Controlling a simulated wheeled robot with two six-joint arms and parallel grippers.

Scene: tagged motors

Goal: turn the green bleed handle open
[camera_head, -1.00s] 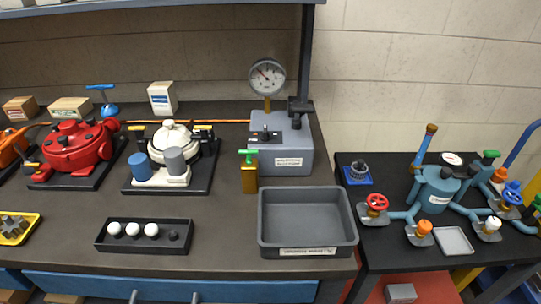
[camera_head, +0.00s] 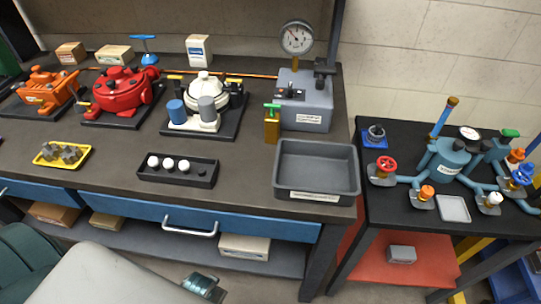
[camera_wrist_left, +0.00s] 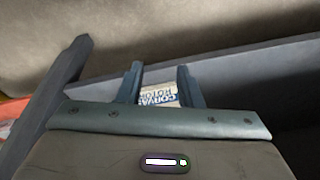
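A green T-shaped handle (camera_head: 272,106) sits on top of a small upright brass block (camera_head: 271,129) on the workbench, in front of the grey gauge unit (camera_head: 305,105). Another green handle (camera_head: 510,133) tops a fitting on the blue valve assembly (camera_head: 447,160) at the right. My left gripper (camera_wrist_left: 160,72) is open in the left wrist view, its two fingers apart with nothing held. A printed box label (camera_wrist_left: 160,97) shows behind them. In the head view my left arm is low at the bottom left, well away from both green handles. My right gripper is not in view.
A grey tray (camera_head: 318,165) stands just right of the brass block. A black tray (camera_head: 205,178) with white balls lies to its left. Motors stand along the back left. Below the bench front (camera_head: 240,221) is a shelf with boxes. A black side table (camera_head: 385,208) holds the valves.

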